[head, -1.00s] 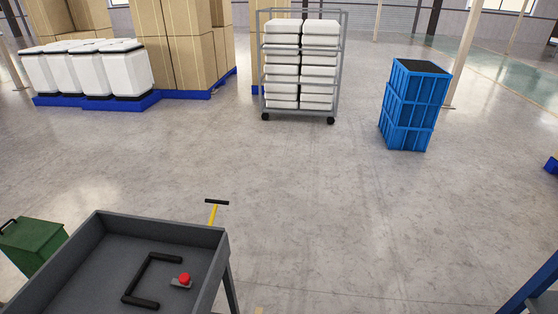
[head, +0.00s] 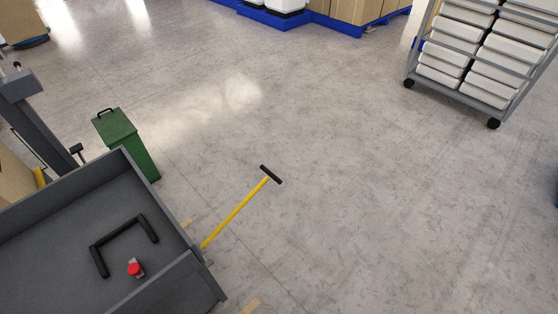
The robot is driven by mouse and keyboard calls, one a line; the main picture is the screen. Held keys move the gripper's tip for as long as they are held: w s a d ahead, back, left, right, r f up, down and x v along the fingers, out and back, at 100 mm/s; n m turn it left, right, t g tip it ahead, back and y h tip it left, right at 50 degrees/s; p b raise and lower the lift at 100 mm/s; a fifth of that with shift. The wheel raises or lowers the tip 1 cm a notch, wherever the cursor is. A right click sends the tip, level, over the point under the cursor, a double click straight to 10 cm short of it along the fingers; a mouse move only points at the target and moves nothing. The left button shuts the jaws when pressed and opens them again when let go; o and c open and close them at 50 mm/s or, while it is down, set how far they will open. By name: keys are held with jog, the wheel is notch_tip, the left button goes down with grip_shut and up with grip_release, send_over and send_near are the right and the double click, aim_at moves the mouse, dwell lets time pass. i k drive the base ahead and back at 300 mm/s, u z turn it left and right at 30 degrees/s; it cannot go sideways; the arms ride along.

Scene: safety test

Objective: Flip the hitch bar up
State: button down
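The hitch bar (head: 236,212) is a thin yellow bar with a black T-shaped handle (head: 270,174) at its end. It reaches out from the side of a dark grey tray-topped cart (head: 60,200), toward the upper right in the picture. Its lower end is hidden behind the cart's edge. I cannot tell its exact tilt from this angle. In the tray lie a black U-shaped handle (head: 118,230) and a red button (head: 135,269) on a small grey base. My gripper is not in view.
A green bin (head: 127,143) stands close behind the cart's far corner. A wheeled rack (head: 480,55) with white boxes stands at the upper right. Blue pallets (head: 275,18) with loads are at the top. The floor around and right of the bar's handle is clear.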

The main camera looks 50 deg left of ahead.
aim_at(201, 246)
jog(key=u, duration=0.85)
jog(key=i, duration=1.7)
jog(key=u, duration=1.05)
jog(key=i, duration=0.35)
jog(key=u, duration=0.2)
